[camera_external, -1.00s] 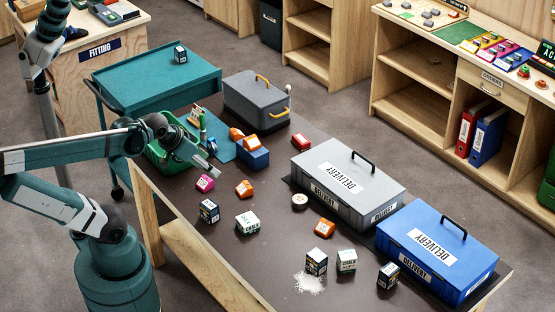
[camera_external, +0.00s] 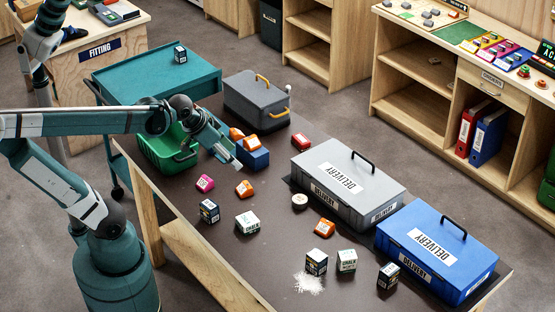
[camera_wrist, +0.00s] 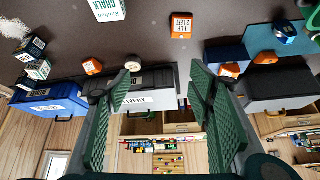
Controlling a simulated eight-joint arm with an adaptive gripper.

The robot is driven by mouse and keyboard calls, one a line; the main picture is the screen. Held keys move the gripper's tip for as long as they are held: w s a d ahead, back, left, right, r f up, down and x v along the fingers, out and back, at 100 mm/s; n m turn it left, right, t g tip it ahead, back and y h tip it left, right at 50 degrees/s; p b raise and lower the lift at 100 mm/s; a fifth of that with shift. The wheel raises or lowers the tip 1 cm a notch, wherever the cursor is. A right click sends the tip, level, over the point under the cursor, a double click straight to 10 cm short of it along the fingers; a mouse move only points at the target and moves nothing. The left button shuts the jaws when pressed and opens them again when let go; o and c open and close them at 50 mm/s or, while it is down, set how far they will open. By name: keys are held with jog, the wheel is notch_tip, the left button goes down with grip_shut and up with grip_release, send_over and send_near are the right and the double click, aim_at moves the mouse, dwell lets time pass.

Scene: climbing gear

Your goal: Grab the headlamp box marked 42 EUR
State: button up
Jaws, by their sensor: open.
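Small dark boxes with white labels could be headlamp boxes, but I cannot read 42 EUR on any. One (camera_external: 209,210) stands at the left of the dark table, another (camera_external: 316,262) beside white powder, a third (camera_external: 388,275) near the front right. One more (camera_external: 180,53) sits on the teal cart.
White chalk boxes (camera_external: 248,222) (camera_external: 346,260), orange boxes (camera_external: 245,188) (camera_external: 325,228) and a pink box (camera_external: 205,183) stand around. A grey delivery case (camera_external: 305,180) and a blue one (camera_external: 475,250) line the right side. A green bin (camera_external: 150,157) and blue bin (camera_external: 255,158) are close to my arm.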

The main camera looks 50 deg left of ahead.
jog(key=w+d+r+m+g+h+p, duration=0.1)
jog(key=w+d+r+m+p, duration=0.25)
jog(key=w+d, duration=0.65)
jog(key=m+g+h+p, duration=0.3)
jog(key=m+g+p, duration=0.2)
jog(key=m+p, duration=0.5)
send_over(395, 274)
jog(key=a, duration=0.3)
notch_tip(395, 274, down, 14)
jog(key=m, duration=0.1)
jog(key=shift+s+d+b, duration=0.1)
jog(key=shift+d+b, duration=0.05)
jog(key=shift+b, duration=0.15)
jog(key=shift+x, duration=1.3)
jog(key=shift+a+b+x, duration=0.15)
jog(key=shift+b+x, duration=0.1)
jog(key=shift+x, duration=1)
jog(key=shift+a+b+x, duration=0.1)
jog(key=shift+b+x, duration=0.1)
jog(key=shift+x, duration=1.1)
